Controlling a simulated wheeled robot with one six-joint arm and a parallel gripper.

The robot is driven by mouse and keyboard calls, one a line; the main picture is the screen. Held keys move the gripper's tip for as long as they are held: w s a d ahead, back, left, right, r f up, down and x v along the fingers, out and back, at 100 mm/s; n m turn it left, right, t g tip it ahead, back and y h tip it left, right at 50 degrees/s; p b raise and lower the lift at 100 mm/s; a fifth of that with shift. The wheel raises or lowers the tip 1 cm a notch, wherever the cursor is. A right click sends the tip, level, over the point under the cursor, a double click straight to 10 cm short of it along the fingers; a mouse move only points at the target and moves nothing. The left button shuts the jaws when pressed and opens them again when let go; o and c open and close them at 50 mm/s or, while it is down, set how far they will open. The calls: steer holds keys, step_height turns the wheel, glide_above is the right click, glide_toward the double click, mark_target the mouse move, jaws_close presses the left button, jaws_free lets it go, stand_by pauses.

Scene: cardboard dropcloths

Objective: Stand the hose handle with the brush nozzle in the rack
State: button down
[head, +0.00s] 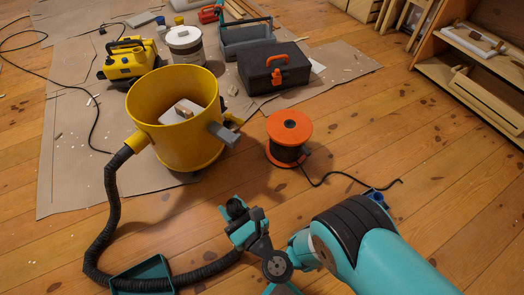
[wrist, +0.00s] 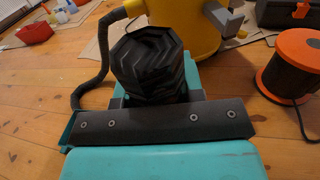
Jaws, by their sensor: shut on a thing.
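My gripper (head: 243,226) is low over the wooden floor, in front of the yellow drum. It is shut on a thick black ribbed piece (wrist: 148,62), which stands up past the dark jaw bar in the wrist view. I take this piece as the hose handle; its brush nozzle cannot be made out. The black corrugated hose (head: 110,210) runs from the yellow drum (head: 175,120) down the left and along the floor towards my gripper. A teal open tray (head: 145,272) lies under the hose at the bottom left. No rack can be clearly identified.
An orange cable reel (head: 289,128) stands right of the drum, its black cord trailing right. A black toolbox (head: 272,68), a white bucket (head: 185,44) and a yellow machine (head: 128,60) stand on cardboard behind. Wooden shelving (head: 470,75) is at upper right. Floor at right is mostly clear.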

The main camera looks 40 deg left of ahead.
steer(key=w+d+f+m+t+h+b, duration=0.25)
steer(key=w+t+b, duration=0.2)
steer(key=w, duration=0.65)
steer(key=w+d+f+m+t+h+b, duration=0.1)
steer(key=w+d+m+t+b, duration=0.3)
steer(key=w, duration=0.6)
steer(key=w+d+m+t+h+b, duration=0.4)
steer(key=w+d+b, duration=0.7)
steer(key=w+d, duration=0.5)
steer(key=d+t+h, duration=0.1)
steer(key=d+h, duration=0.1)
steer(key=shift+w+d, duration=0.15)
steer(key=shift+d, duration=0.15)
steer(key=shift+f+m+h+b, duration=0.15)
steer(key=shift+m+h+b, duration=0.1)
steer(key=shift+b, duration=0.35)
